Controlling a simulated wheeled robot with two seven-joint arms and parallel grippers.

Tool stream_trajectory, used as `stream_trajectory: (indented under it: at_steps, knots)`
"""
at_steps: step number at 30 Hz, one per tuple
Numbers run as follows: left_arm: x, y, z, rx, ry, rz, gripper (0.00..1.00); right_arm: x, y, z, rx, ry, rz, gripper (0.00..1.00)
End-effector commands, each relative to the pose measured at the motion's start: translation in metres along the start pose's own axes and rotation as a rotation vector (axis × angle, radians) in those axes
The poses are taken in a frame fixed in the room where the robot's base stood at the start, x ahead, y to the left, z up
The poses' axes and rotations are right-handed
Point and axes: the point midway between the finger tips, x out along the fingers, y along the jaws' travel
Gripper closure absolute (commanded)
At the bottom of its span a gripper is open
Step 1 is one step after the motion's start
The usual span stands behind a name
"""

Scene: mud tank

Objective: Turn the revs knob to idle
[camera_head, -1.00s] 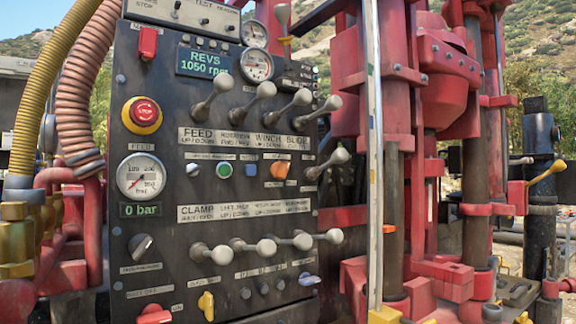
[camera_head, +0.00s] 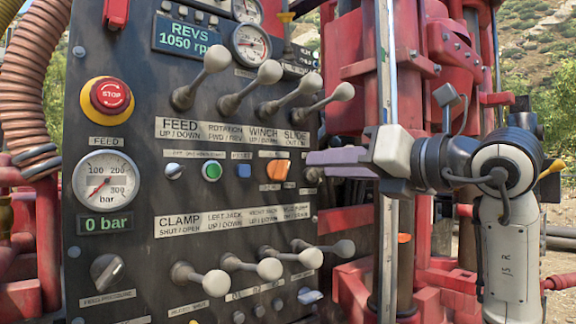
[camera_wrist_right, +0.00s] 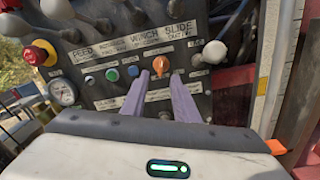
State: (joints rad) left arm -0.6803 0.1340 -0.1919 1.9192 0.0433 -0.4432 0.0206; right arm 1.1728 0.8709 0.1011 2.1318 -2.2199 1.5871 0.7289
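The orange knob (camera_head: 278,170), which I take to be the revs knob, sits in the middle row of the black control panel (camera_head: 140,185). Its pointer is tilted; its small label is unreadable. The revs display (camera_head: 188,36) reads 1050 rpm. My right gripper (camera_head: 312,160) comes in from the right, its lavender fingers just right of the knob and apart from it. In the right wrist view the fingers (camera_wrist_right: 160,78) are spread and empty, with the orange knob (camera_wrist_right: 160,66) showing between and beyond their tips. My left gripper is not in view.
Levers with pale ball ends stick out above (camera_head: 341,92) and below (camera_head: 344,248) the knob's row. A green button (camera_head: 211,171) and a blue switch (camera_head: 243,170) are left of the knob. A red stop button (camera_head: 110,97) is at the upper left. Red rig posts stand behind my right arm.

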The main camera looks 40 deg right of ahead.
Motion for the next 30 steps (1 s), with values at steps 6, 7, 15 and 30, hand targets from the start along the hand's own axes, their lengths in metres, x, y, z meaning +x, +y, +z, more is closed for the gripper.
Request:
stream_trajectory:
  at_steps: [6,7,15,30]
  knots:
    - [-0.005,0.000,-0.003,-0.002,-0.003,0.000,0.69,0.024,-0.003,0.004,0.005,-0.001,-0.015,0.73]
    - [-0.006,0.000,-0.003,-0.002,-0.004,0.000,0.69,0.030,-0.003,0.004,0.006,-0.001,-0.015,0.73]
    - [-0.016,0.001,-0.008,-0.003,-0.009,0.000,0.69,0.079,-0.003,0.004,0.004,-0.001,-0.013,0.73]
    - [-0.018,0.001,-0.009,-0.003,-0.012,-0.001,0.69,0.100,-0.004,0.003,0.000,-0.004,-0.014,0.73]
